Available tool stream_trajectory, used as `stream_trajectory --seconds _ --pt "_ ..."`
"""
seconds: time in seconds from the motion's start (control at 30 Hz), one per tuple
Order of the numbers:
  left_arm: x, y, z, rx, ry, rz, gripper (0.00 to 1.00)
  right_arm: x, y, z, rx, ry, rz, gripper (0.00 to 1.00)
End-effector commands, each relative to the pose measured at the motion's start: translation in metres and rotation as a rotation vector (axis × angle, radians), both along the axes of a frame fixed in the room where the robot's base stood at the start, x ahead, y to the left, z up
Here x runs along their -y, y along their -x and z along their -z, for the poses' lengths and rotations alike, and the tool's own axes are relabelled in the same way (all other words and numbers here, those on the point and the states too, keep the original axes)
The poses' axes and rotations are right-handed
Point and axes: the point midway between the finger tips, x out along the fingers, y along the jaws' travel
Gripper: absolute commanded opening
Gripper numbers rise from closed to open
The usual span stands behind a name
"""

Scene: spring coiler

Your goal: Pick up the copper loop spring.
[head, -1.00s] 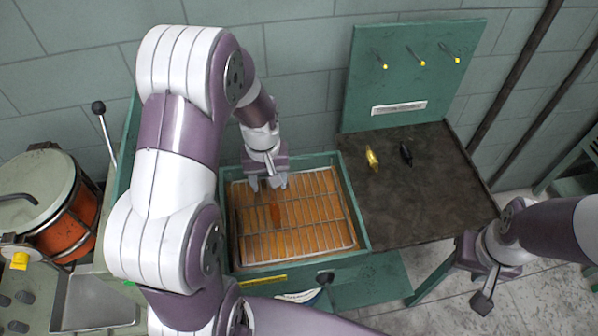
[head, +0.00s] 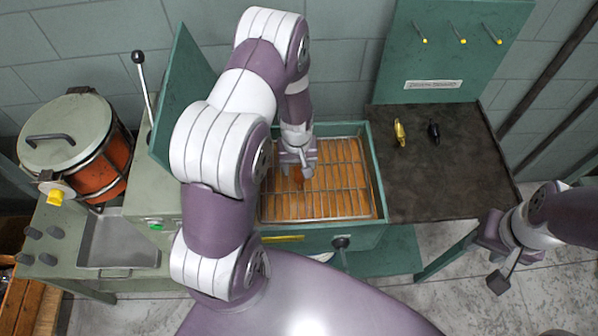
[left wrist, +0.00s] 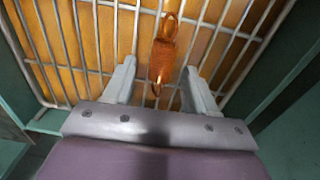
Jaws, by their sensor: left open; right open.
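The copper loop spring (left wrist: 163,60) lies on the wire rack in the open green drawer, seen in the left wrist view. In the head view it is a small copper patch (head: 298,175) just below my left gripper (head: 297,162). My left gripper is open and points down over the rack. In the left wrist view its two fingers (left wrist: 158,88) stand on either side of the spring's lower end, apart from it. The height gap is hard to judge. My right gripper (head: 498,268) is open and empty, over the floor at the right.
The wire rack (head: 345,190) sits over an orange-brown drawer floor, within green drawer walls (head: 377,180). A dark bench top (head: 440,190) to the right holds a gold piece (head: 399,133) and a black piece (head: 434,132). An orange drum (head: 98,178) and a lever (head: 143,85) stand left.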

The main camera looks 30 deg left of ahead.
Motion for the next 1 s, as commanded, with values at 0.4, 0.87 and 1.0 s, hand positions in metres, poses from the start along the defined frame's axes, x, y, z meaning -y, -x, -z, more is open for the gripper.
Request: stream_trajectory --seconds 0.4,0.87,1.0 --pt "0.0 0.0 -0.001 0.0 0.0 0.0 0.0 0.0 0.0 0.0 0.0 0.0 0.0 0.43" --pt "0.0 -0.001 -0.03 0.004 -0.001 0.0 0.0 0.0 0.0 0.007 0.0 0.0 0.0 0.43" --pt "0.02 0.003 -0.052 0.002 0.0 0.007 0.0 0.0 0.0 0.011 0.0 0.0 0.0 0.43"
